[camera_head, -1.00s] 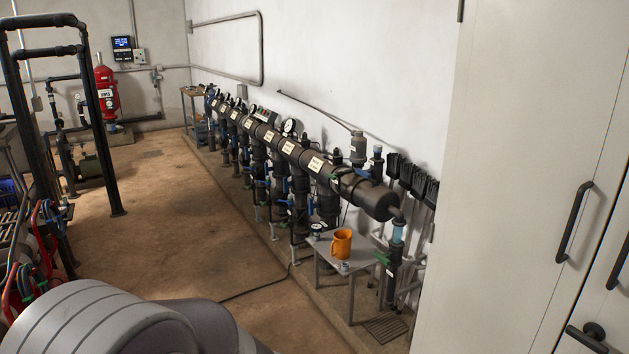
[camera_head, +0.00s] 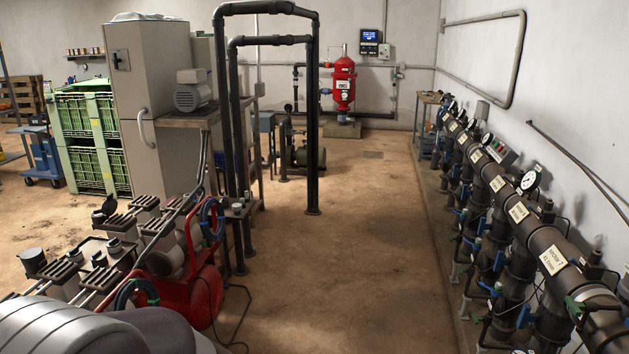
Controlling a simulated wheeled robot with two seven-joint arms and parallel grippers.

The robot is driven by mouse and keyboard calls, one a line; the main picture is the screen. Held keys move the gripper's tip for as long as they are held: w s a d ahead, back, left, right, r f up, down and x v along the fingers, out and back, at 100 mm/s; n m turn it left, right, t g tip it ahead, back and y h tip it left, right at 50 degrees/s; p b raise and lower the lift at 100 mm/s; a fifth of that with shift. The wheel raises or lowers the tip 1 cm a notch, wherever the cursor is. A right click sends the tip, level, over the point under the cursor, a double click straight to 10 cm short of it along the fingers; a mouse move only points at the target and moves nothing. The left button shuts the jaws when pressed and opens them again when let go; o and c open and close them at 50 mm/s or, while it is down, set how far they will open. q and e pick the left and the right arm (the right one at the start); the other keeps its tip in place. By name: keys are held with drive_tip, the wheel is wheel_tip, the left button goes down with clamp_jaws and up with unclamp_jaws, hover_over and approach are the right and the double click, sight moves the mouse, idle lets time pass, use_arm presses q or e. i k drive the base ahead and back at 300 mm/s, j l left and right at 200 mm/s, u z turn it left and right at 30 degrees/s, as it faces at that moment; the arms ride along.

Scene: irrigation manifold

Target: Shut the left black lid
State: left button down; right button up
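No lid can be surely picked out as the left black lid. Several small dark caps sit on the grey fittings at lower left, among them a dark round cap (camera_head: 33,262) at the far left and a dark fitting (camera_head: 103,211) farther back. They are too small to tell whether any is a lid, open or shut. Neither of my grippers is in view. A rounded grey part of my own body fills the bottom left corner and hides what lies behind it.
A red machine (camera_head: 200,295) with hoses stands beside the fittings. Black pipe frames (camera_head: 313,130) rise behind it. Green crates (camera_head: 92,140) and a grey cabinet (camera_head: 150,100) stand at back left. The manifold pipe (camera_head: 500,190) lines the right wall. The middle floor is clear.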

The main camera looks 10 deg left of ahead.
sight(109, 206)
drive_tip(key=i+u, duration=0.2)
drive_tip(key=i, duration=0.25)
drive_tip(key=i+u, duration=0.15)
drive_tip(key=i, duration=0.35)
drive_tip(key=i+u, duration=0.2)
drive_tip(key=i, duration=0.25)
drive_tip(key=i+l+u, duration=0.15)
drive_tip(key=i, duration=0.3)
drive_tip(key=i+l+u, duration=0.2)
drive_tip(key=i, duration=0.25)
drive_tip(key=i+l+u, duration=0.15)
drive_tip(key=i+l, duration=0.15)
drive_tip(key=i, duration=0.15)
drive_tip(key=i+j+u, duration=0.2)
drive_tip(key=i+u, duration=0.2)
drive_tip(key=i, duration=0.2)
drive_tip(key=i+u, duration=0.45)
drive_tip(key=i, duration=0.15)
